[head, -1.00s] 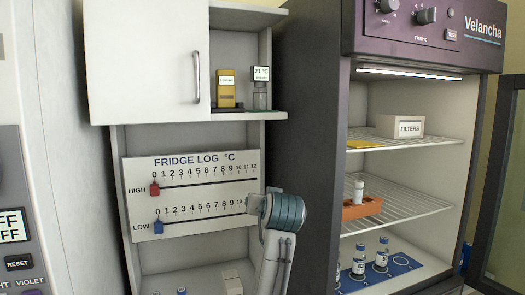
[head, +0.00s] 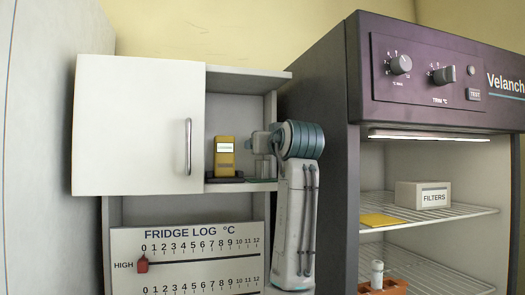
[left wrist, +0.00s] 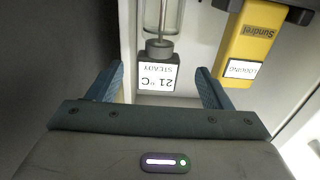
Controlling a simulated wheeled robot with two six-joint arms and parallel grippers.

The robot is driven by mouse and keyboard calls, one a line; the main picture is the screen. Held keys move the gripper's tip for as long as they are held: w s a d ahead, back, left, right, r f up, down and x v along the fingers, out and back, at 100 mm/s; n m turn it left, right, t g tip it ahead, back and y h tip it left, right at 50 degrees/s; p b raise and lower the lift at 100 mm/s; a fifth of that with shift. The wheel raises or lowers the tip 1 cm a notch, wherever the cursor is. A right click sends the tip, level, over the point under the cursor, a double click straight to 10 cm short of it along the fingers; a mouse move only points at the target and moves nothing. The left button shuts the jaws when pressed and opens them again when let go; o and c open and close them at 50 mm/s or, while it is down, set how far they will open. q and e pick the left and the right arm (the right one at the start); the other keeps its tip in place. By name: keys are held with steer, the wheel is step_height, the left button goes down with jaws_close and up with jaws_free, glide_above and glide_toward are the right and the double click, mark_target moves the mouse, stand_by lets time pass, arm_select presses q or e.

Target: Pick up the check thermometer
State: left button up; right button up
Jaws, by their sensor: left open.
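The check thermometer, a small grey unit with a white display (left wrist: 158,76) reading 21 °C STEADY and a clear glass part, shows upside down in the left wrist view. My left gripper (left wrist: 160,73) is open, with one finger on each side of the display; I cannot tell whether they touch it. In the head view the left gripper (head: 262,141) is at the open cupboard shelf and hides most of the thermometer. My right gripper is not in view.
A yellow logger (head: 225,155) stands on the shelf just left of the gripper; it also shows in the wrist view (left wrist: 245,45). The incubator (head: 355,120) stands close on the right.

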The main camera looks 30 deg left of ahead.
arm_select(q)
steer(key=shift+w+a, duration=0.3)
steer(key=shift+a, duration=0.15)
steer(key=shift+w+a+f, duration=0.15)
steer(key=shift+w, duration=0.15)
steer(key=shift+w+a+p, duration=0.1)
steer(key=shift+w+p, duration=0.25)
steer(key=p+x, duration=0.2)
steer(key=shift+w+a+p, duration=0.15)
steer(key=shift+a+p, duration=0.15)
steer(key=shift+a, duration=0.1)
steer(key=shift+x, duration=0.95)
steer(key=shift+f, duration=0.25)
steer(key=shift+d, duration=0.1)
steer(key=shift+c, duration=1.3)
steer(key=shift+r, duration=0.1)
steer(key=c, duration=0.9)
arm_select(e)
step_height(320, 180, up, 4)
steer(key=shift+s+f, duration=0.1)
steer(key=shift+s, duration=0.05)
